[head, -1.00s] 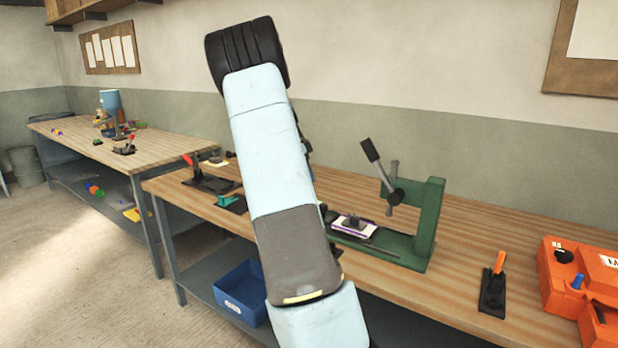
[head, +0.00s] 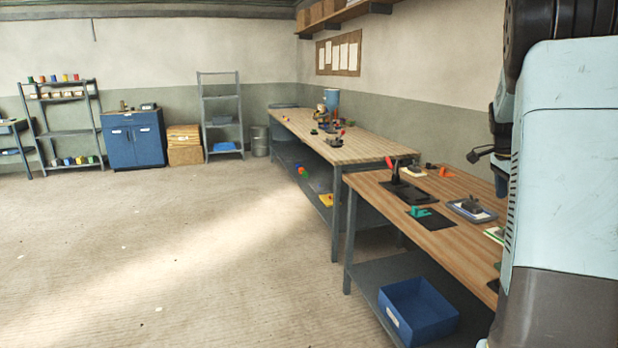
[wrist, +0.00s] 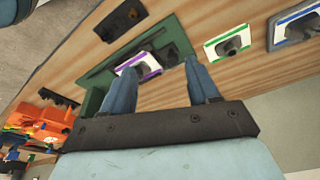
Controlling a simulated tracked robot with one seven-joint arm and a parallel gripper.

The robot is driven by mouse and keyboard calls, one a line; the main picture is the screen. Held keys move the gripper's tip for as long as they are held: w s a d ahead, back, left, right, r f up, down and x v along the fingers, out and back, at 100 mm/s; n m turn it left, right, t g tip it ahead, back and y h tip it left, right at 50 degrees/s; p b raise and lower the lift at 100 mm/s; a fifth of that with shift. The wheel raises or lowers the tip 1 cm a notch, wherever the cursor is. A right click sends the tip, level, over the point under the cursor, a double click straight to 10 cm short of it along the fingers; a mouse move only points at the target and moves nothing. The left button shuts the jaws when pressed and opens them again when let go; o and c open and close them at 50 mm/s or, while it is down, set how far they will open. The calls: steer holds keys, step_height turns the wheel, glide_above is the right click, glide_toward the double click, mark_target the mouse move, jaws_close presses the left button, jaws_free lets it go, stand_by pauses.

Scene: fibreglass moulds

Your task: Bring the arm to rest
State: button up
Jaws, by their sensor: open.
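My gripper (wrist: 158,88) shows in the wrist view with its two blue fingers apart and nothing between them. Beyond the fingers is the workbench (wrist: 170,98), with the green press (wrist: 92,100) and a purple-edged plate (wrist: 138,64) on its base. The fingers appear to be above the bench, apart from these things. In the head view my arm fills the right edge, and my gripper is out of that view.
The near workbench (head: 440,238) stands at right, with a blue bin (head: 418,312) on its shelf. A second bench (head: 345,148) stands behind. An orange box (wrist: 42,128) shows in the wrist view. The floor (head: 170,250) at left is clear.

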steer(key=s+a+r+n+t+y, duration=0.1)
steer(key=s+a+r+n, duration=0.25)
steer(key=a, duration=0.25)
steer(key=s+a+r+n+t, duration=0.1)
steer(key=s+a+r+n, duration=0.15)
steer(key=s+a, duration=0.35)
steer(key=s+a+r+n+t+y, duration=0.1)
steer(key=s+a+r+n+t, duration=0.1)
steer(key=s+a+n, duration=0.35)
steer(key=s+a+f+n+t, duration=0.1)
steer(key=s+a+f+n, duration=0.1)
steer(key=s+a+n, duration=0.5)
steer(key=s+a, duration=0.6)
steer(key=shift+f+n+t+y, duration=0.25)
steer(key=shift+n+t+y, duration=0.05)
steer(key=shift+n+t, duration=0.1)
